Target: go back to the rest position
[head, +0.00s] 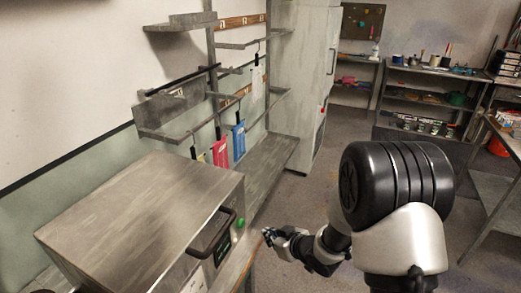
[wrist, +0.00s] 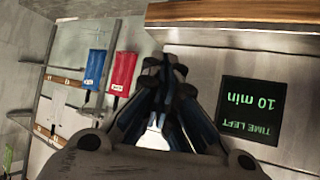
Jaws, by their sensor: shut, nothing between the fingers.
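My gripper (head: 268,238) shows in the head view just right of the front of a grey metal box (head: 130,215). It also shows in the wrist view (wrist: 165,65), with its dark fingers together and nothing between them. The wrist view is upside down and shows a dark display (wrist: 250,110) with green text, "TIME LEFT 10 min", beside the fingers. A gap between the gripper and the box front cannot be judged. My arm covers part of the floor in the head view.
The box has a dark bar handle (head: 212,233) and a green button (head: 241,223). A wall rack behind holds a pink bag (head: 220,153) and a blue bag (head: 239,141). A tall grey cabinet (head: 305,80) and loaded shelves (head: 425,95) stand farther back. Open floor (head: 300,200) lies between.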

